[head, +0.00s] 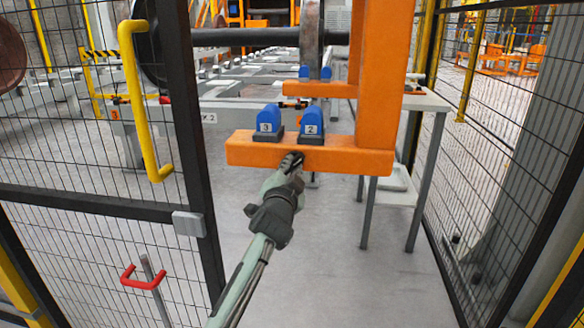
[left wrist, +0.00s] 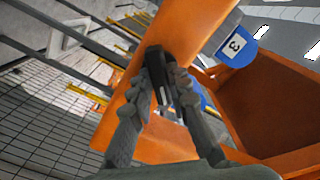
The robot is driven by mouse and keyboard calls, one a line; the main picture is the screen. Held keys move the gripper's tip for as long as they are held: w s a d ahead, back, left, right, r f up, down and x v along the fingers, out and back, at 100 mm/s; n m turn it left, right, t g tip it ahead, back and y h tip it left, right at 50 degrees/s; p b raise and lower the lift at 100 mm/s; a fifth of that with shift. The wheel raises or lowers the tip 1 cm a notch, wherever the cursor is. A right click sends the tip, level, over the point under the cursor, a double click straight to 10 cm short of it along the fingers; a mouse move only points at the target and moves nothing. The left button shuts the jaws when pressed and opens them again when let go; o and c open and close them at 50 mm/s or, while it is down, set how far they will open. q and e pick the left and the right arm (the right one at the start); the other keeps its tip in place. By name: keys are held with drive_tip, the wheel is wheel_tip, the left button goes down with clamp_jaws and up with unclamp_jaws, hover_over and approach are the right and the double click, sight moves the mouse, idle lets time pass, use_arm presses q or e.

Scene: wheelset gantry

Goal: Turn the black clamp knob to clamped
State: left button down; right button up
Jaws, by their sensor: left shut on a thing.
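The black clamp knob (left wrist: 156,58) is on the face of the orange beam (head: 250,152) and shows between my left fingers in the left wrist view. My left gripper (head: 291,163) reaches the beam's near face, just below the blue blocks. It also shows in the left wrist view (left wrist: 168,82), with its fingers closed around the knob. In the head view the fingers hide most of the knob, and I cannot read its turn position. My right gripper is in neither view.
Blue blocks marked 3 (head: 268,119) and 2 (head: 312,122) sit on the beam. An orange post (head: 377,80) rises at its right end. A mesh gate with a yellow handle (head: 142,100) stands at left, and a grey side table (head: 425,101) behind at right.

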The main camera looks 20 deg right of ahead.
use_arm(q)
drive_tip(key=c, duration=1.4)
unclamp_jaws()
drive_tip(key=shift+c, duration=0.2)
wheel_tip(320, 180, up, 10)
